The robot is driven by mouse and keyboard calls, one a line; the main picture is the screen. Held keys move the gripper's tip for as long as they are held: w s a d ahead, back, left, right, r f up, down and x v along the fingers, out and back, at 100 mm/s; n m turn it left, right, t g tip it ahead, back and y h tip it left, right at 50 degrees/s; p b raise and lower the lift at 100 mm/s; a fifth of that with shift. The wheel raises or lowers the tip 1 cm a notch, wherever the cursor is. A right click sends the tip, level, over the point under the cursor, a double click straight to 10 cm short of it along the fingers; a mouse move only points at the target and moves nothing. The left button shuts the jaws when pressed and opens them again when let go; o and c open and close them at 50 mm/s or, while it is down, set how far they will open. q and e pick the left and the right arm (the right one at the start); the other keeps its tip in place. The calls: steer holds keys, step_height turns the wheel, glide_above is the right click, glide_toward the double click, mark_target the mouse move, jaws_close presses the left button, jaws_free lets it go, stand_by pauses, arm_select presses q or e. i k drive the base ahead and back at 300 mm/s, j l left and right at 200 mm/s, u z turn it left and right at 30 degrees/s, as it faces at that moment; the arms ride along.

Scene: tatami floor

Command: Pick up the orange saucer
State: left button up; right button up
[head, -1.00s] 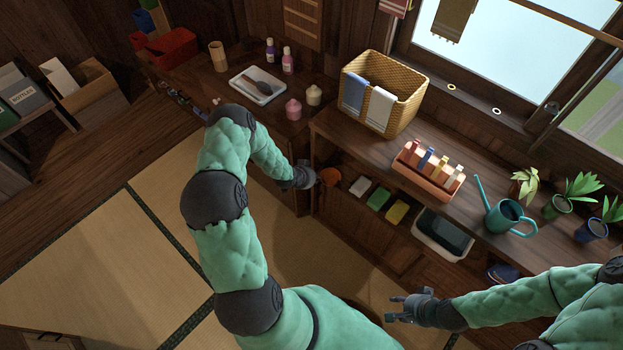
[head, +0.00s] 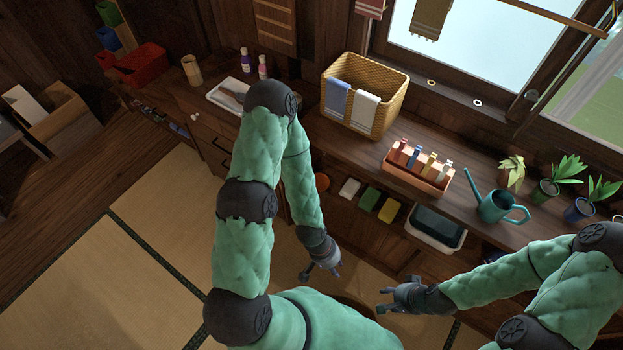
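The orange saucer (head: 323,183) shows as a small orange patch at the left of the shelf under the counter, just right of my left forearm. The forearm may hide part of it. My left gripper (head: 322,274) is well below the saucer in the head view, apart from it, over the floor in front of the shelf. Its fingers are spread and I see nothing between them. My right gripper (head: 381,299) is to the right of the left one, also off the shelf, with its fingers apart and empty.
Right of the saucer on the shelf are a white block (head: 349,188), a green sponge (head: 369,198), a yellow sponge (head: 389,210) and a dark-filled tray (head: 437,230). The counter above holds a wicker basket (head: 392,100), an orange caddy (head: 418,176) and a teal watering can (head: 496,207).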

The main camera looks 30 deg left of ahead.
mark_target(322, 180)
steer(key=j+z, duration=0.25)
steer(key=j, duration=0.65)
steer(key=k+j+z, duration=0.1)
steer(key=j+z, duration=0.15)
steer(key=j, duration=0.65)
steer(key=z, duration=0.75)
